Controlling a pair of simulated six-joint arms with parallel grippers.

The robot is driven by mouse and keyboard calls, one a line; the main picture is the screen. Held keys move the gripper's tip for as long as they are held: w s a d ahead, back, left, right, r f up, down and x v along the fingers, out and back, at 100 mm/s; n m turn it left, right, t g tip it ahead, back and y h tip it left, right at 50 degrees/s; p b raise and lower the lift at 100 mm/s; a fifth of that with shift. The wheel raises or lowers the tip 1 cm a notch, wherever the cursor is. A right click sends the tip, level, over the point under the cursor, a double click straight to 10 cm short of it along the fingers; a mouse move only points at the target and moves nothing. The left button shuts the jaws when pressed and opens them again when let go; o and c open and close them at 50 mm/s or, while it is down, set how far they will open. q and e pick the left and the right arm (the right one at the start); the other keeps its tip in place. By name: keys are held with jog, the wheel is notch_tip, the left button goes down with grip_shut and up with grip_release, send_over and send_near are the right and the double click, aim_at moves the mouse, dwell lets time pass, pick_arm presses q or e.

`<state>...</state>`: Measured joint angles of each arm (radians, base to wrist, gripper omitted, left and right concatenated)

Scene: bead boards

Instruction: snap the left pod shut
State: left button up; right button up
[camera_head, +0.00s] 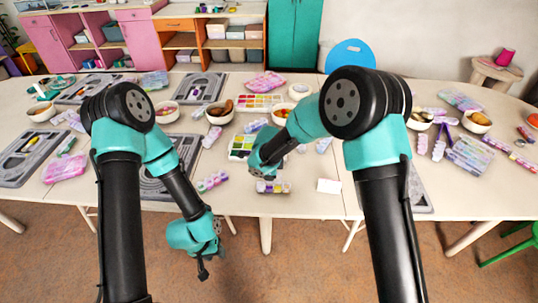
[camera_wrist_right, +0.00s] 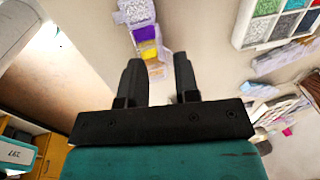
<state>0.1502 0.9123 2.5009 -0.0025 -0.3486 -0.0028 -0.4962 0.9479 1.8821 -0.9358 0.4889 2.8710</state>
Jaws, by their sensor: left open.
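A small strip of pods (camera_head: 273,187) with purple and yellow contents lies near the front edge of the table, just below my right gripper (camera_head: 266,172) in the head view. A second pale lilac pod strip (camera_head: 212,182) lies further left. I cannot tell which lids stand open. My left gripper (camera_head: 203,272) is open and empty, low in front of the table edge.
A bead tray (camera_head: 241,147) with green and other colours lies behind the strip. A white block (camera_head: 328,186) lies to its right. Grey boards (camera_head: 35,158), bowls (camera_head: 220,116) and several pod cases crowd the table. Bare table lies between the two strips.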

jog(key=s+r, duration=0.3)
jog(key=r, duration=1.2)
jog(key=shift+r, duration=0.3)
pick_arm(q)
jog(key=shift+c, duration=0.3)
pick_arm(e)
jog(key=shift+d, duration=0.1)
